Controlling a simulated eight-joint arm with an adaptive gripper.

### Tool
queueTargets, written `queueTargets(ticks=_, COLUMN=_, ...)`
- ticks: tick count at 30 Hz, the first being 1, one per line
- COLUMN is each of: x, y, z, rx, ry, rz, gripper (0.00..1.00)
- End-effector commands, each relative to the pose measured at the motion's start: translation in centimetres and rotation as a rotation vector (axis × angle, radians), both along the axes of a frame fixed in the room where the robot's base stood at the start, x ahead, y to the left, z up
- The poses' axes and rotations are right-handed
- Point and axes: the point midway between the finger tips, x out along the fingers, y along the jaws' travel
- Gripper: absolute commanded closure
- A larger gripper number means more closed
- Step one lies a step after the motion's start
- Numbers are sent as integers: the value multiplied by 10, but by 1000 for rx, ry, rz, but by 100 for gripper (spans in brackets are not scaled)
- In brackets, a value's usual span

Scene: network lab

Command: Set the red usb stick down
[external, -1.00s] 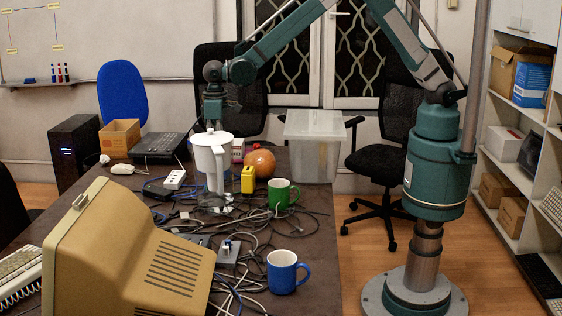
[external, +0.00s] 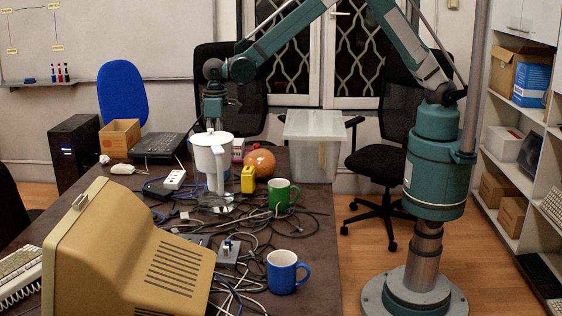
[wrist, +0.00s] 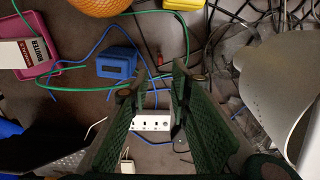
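A small red object (wrist: 158,57), probably the red usb stick, lies among the cables past my fingertips in the wrist view. It is small and partly lost among cables. My gripper (wrist: 154,83) has its two green fingers apart, with the table and a white power strip (wrist: 152,123) showing through the gap. I see nothing held between them. In the external view my gripper (external: 212,122) points down behind the white pitcher (external: 210,160), which hides its tips; the stick cannot be made out there.
The pitcher (wrist: 280,85) stands close to the right of my fingers in the wrist view. A blue box (wrist: 116,63) and a pink tray (wrist: 45,67) with a router box are at left. An orange ball (wrist: 100,5) and yellow object (wrist: 185,4) stand beyond. Cables cover much of the table.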

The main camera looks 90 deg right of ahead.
Motion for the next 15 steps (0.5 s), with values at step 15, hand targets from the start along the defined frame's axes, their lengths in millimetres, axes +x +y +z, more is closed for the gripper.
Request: queueTargets(ticks=15, x=-34, y=-28, z=71, rx=11, ry=-63, rz=-3, gripper=79)
